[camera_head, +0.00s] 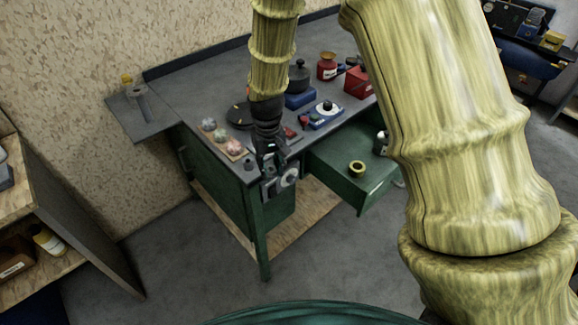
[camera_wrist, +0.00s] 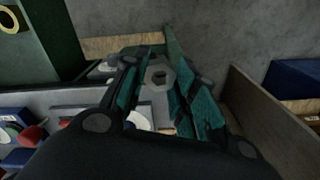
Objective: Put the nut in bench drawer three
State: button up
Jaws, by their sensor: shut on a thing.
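The nut (camera_wrist: 158,76) is a grey six-sided piece with a dark hole, seen in the wrist view between the fingertips. My gripper (camera_wrist: 156,84) is shut on it. In the head view my gripper (camera_head: 270,164) hangs at the front edge of the bench (camera_head: 205,82), left of the drawer; the nut is hard to make out there. An open green drawer (camera_head: 340,182) sticks out from the bench to the right of my gripper. A yellow ring (camera_head: 357,168) lies inside it. The drawer also shows at the upper left of the wrist view (camera_wrist: 40,62). No drawer number is readable.
A grey fitting with a pale round face (camera_head: 288,179) sits at the bench edge beside my gripper. A blue device (camera_head: 325,114), a red box (camera_head: 358,82) and a red pot (camera_head: 327,66) stand on the bench. A wooden shelf (camera_head: 75,215) stands at the left.

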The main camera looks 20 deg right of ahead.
aim_at(368, 161)
jog(key=z, duration=0.2)
jog(key=k, duration=0.15)
jog(key=z, duration=2.2)
jog(key=k, duration=0.8)
jog(key=u, duration=1.2)
jog(key=i, duration=1.65)
